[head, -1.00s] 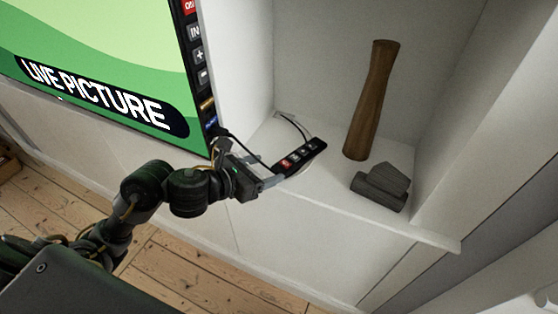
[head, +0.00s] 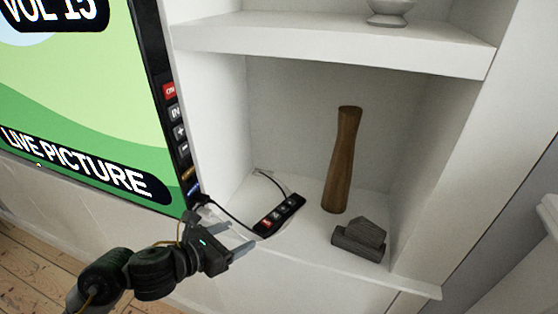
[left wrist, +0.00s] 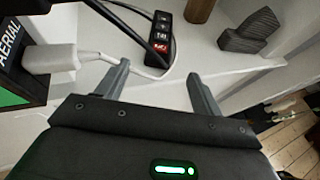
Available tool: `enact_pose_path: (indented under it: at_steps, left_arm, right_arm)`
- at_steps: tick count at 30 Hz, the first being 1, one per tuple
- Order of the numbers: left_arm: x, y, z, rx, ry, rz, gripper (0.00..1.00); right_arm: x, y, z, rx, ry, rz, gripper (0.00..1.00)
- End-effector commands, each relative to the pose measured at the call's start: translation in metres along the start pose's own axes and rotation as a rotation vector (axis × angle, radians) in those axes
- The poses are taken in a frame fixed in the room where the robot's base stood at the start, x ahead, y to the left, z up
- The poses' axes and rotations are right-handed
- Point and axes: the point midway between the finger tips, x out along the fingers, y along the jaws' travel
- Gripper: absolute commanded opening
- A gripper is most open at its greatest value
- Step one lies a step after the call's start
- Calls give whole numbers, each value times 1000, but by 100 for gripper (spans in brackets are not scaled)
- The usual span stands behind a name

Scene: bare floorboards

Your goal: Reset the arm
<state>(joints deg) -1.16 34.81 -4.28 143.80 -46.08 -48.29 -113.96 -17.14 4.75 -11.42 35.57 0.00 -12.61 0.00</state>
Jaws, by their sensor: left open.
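My left gripper (head: 243,234) is open and empty, just in front of the lower shelf's edge. In the left wrist view its two fingers (left wrist: 158,72) stand apart with nothing between them. A black strip with a red button and several dark ones (head: 279,214) lies on the shelf beyond the fingertips; it also shows in the left wrist view (left wrist: 162,38). The fingers look clear of the strip. My right gripper is not in view.
A wooden cylinder-like handle (head: 342,160) stands on the shelf, with a dark grey block (head: 360,238) beside it. A screen (head: 70,110) is at left. Cables run by the strip; a white plug (left wrist: 50,58) sits left. An upper shelf (head: 330,42) overhangs.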

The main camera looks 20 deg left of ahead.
Motion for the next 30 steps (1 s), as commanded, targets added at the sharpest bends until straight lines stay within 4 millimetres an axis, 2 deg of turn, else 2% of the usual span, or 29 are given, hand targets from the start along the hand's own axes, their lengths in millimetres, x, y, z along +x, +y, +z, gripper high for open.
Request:
enact_pose_path:
  at_steps: [2,5,8,11,15,18,21,26,27,29,30]
  left_arm:
    - [0,0,-1,-20,1,4,67]
    - [0,-1,-8,-163,10,29,67]
    - [0,0,-26,-491,25,98,67]
    - [-5,2,-58,-972,42,223,67]
    - [-23,-2,-116,-1694,29,475,67]
    - [-40,-11,-154,-2106,-14,673,67]
    - [-57,-23,-186,-2427,-80,867,67]
    - [-86,-48,-228,-2819,-234,1196,67]
    - [-93,-55,-238,2822,275,-1250,67]
    - [-105,-66,-251,2634,323,-1249,67]
    - [-94,-63,-263,2627,327,-1257,67]
  right_arm:
    - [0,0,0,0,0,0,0]
    - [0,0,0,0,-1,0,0]
    - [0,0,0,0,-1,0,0]
    - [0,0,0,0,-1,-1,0]
    - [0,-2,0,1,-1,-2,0]
    - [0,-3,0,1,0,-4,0]
    - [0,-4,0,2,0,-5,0]
    - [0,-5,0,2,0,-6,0]
    - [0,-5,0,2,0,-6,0]
    - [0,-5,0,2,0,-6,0]
    - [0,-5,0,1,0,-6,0]
